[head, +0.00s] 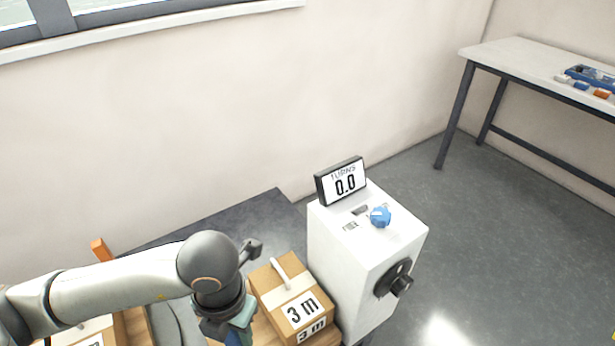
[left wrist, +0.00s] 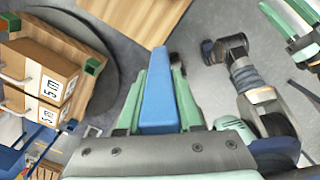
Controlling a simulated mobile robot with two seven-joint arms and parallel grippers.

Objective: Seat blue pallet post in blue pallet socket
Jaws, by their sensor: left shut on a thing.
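In the left wrist view the blue post (left wrist: 157,95) is a long, straight blue bar between the green fingers of my left gripper (left wrist: 158,80). The gripper is shut on it, and its far end points up the picture. In the head view my left gripper (head: 228,328) is at the bottom edge, beside a box, and the post is mostly cut off. Blue parts (left wrist: 45,115) show at the lower left of the wrist view; I cannot tell whether a blue pallet socket is among them. Green finger-like parts at the wrist view's top right may be my right gripper (left wrist: 300,35); its state is unclear.
A 3 m box (head: 290,305) stands right of my left gripper, against a white machine (head: 340,255) with a blue knob (head: 380,217) and a 0.0 display (head: 343,182). A 5 m box (left wrist: 38,72) lies near green corner pieces (left wrist: 95,65). A table (head: 530,60) stands far right.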

